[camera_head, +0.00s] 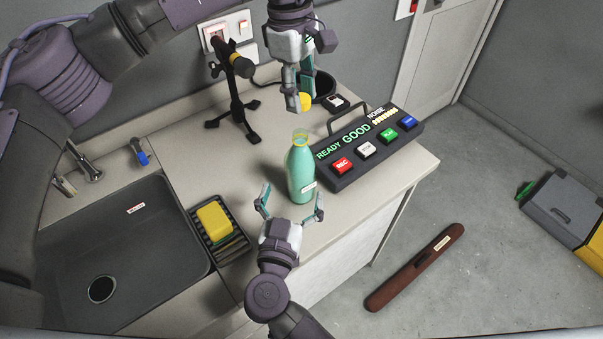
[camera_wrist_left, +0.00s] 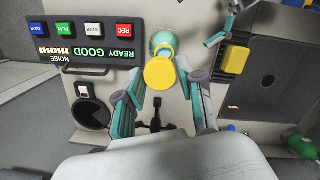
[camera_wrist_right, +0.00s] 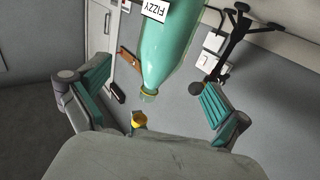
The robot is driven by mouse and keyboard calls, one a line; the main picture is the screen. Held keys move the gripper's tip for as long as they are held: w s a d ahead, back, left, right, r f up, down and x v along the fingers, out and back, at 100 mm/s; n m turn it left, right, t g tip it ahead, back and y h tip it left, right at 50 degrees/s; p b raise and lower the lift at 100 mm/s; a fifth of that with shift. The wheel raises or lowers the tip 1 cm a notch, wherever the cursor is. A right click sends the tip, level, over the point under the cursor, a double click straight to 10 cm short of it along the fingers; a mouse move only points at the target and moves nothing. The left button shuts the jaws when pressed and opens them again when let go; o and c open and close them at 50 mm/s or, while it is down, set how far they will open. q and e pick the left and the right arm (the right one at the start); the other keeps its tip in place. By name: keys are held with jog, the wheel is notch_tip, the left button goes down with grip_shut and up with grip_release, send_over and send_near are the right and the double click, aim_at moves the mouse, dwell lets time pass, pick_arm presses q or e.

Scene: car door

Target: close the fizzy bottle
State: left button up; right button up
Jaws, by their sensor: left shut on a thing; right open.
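The teal fizzy bottle (camera_head: 300,174) stands upright on the counter with an open, yellow-ringed neck. In the left wrist view the bottle (camera_wrist_left: 162,42) shows just beyond the cap. My left gripper (camera_head: 303,98) is shut on a round yellow cap (camera_wrist_left: 159,73) and holds it above the bottle, apart from the neck. My right gripper (camera_head: 291,203) is open, with its fingers spread on the near side of the bottle and not gripping it. In the right wrist view the bottle (camera_wrist_right: 170,45), labelled FIZZY, appears upside down between the fingers.
A noise meter panel (camera_head: 345,172) with coloured buttons stands right of the bottle. A microphone on a black stand (camera_head: 240,100) is behind left. A yellow sponge (camera_head: 214,219) in a rack and a dark sink (camera_head: 120,240) are left.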

aim_at(300, 161)
pick_arm(q)
jog(key=shift+s+a+r, duration=0.1)
pick_arm(e)
jog(key=w, duration=0.3)
jog(key=w+d, duration=0.1)
jog(key=w, duration=0.4)
jog(key=shift+w+d+r, duration=0.1)
jog(key=shift+w+d, duration=0.2)
pick_arm(q)
jog(key=shift+s, duration=0.15)
pick_arm(e)
jog(key=shift+s, duration=0.1)
jog(key=c, duration=1.7)
pick_arm(q)
jog(key=shift+f, duration=2.45)
jog(key=shift+f, duration=0.9)
jog(key=shift+f, duration=0.5)
